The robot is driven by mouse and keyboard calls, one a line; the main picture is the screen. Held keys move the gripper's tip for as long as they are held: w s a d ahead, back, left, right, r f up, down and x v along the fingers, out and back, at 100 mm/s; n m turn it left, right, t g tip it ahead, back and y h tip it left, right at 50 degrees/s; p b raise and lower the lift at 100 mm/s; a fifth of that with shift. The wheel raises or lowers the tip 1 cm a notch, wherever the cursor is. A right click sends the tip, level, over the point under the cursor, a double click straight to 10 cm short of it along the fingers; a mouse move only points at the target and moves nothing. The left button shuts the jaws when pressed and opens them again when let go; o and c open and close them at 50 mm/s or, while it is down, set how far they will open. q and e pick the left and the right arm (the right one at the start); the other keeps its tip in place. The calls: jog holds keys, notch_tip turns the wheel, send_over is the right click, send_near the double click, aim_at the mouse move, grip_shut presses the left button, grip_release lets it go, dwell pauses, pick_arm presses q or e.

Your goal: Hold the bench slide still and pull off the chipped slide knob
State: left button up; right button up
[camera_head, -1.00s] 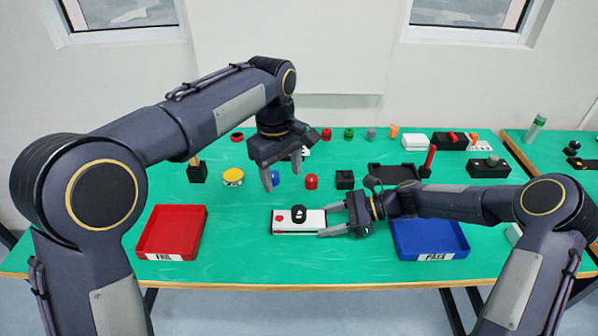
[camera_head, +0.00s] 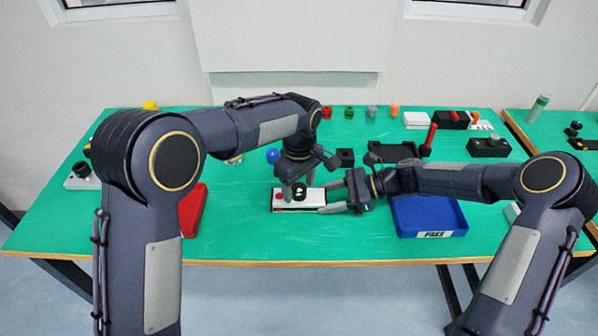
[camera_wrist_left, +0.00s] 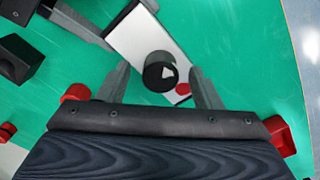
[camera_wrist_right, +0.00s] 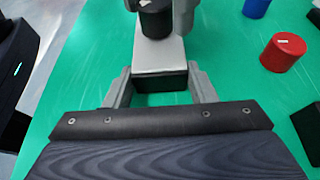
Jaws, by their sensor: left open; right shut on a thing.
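The bench slide (camera_head: 285,208) is a white block with a dark base and a red spot, lying on the green table in front of me. Its black knob (camera_wrist_left: 159,72) carries a white chip mark and stands on top of the slide. My left gripper (camera_head: 300,188) is open, pointing down over the slide, with its fingers (camera_wrist_left: 164,82) on either side of the knob and apart from it in the left wrist view. My right gripper (camera_head: 325,200) is shut on the right end of the slide; the right wrist view also shows the slide (camera_wrist_right: 160,58) at its fingers.
A blue PASS tray (camera_head: 430,218) stands at right and a red tray (camera_head: 192,212) at left, partly behind my left arm. A black tray (camera_head: 398,153), a red-handled part (camera_head: 430,138) and a black block (camera_head: 345,157) stand behind. The table front is clear.

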aim_at(299, 187)
pick_arm(q)
jog(key=shift+f, duration=0.45)
pick_arm(e)
jog(key=shift+s+d+f, duration=0.1)
jog(key=shift+f, duration=0.2)
pick_arm(q)
jog(key=c, duration=1.1)
jog(key=shift+o, duration=0.2)
jog(key=shift+r, duration=0.15)
jog(key=shift+r, duration=2.3)
